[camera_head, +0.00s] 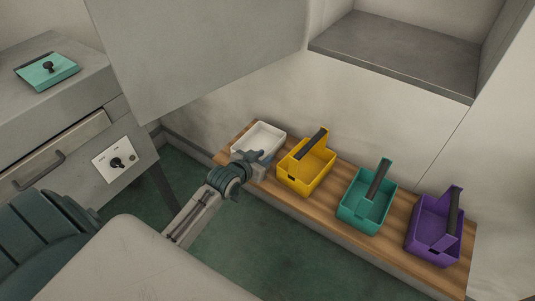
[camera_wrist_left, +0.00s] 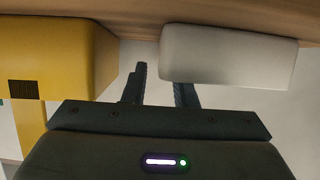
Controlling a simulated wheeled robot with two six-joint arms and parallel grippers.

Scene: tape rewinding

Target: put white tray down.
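The white tray (camera_head: 262,138) rests on the left end of the wooden bench, and its visible inside looks empty. My left gripper (camera_head: 256,156) is at its near side. In the left wrist view my left gripper (camera_wrist_left: 160,82) has its two dark fingers spread with a gap between them. The white tray (camera_wrist_left: 228,56) shows there at the upper right and hides the tip of one finger. Whether that finger touches the tray I cannot tell. My right gripper is not in view.
On the wooden bench (camera_head: 402,232) a yellow box (camera_head: 298,180) stands close beside the tray, then a teal box (camera_head: 361,211) and a purple box (camera_head: 424,234). The yellow box also shows in the left wrist view (camera_wrist_left: 70,45). A grey cabinet with a drawer (camera_head: 60,150) is left.

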